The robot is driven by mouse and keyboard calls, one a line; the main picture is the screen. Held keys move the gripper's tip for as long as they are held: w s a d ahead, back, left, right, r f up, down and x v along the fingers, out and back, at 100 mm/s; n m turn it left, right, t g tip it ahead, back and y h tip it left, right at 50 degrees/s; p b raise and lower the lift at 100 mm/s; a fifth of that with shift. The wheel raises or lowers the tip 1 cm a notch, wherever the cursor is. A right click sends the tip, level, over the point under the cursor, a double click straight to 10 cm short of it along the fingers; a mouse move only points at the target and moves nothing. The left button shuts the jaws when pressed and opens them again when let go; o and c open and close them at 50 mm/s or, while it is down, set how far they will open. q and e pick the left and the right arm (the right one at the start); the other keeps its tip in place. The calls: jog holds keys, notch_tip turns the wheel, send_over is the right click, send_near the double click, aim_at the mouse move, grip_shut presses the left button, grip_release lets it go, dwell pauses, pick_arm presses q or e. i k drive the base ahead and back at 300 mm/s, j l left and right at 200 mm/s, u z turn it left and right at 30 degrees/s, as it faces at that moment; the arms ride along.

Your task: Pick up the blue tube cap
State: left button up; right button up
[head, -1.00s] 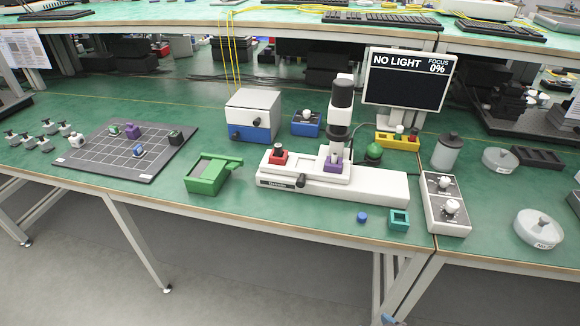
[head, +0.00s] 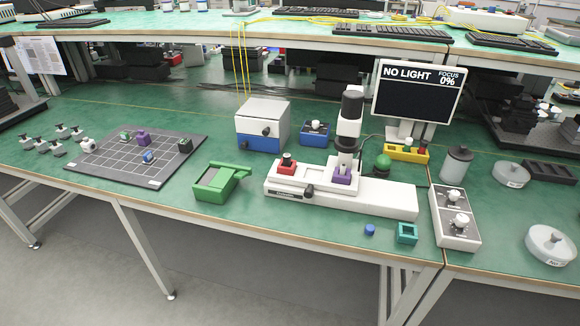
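The blue tube cap (head: 370,229) is a small blue cylinder standing on the green bench top near its front edge. It is in front of the white instrument base and just left of a small teal open block (head: 406,233). Nothing touches the cap. Neither of my grippers shows in the head view.
The white instrument base (head: 385,196) lies behind the cap, with a red block (head: 287,166) and a purple block (head: 343,173) on it. A two-knob box (head: 455,218) stands to the right, a green box (head: 217,185) to the left. The bench edge (head: 330,250) is close in front.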

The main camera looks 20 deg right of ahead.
aim_at(370, 230)
jog(key=z, duration=1.1)
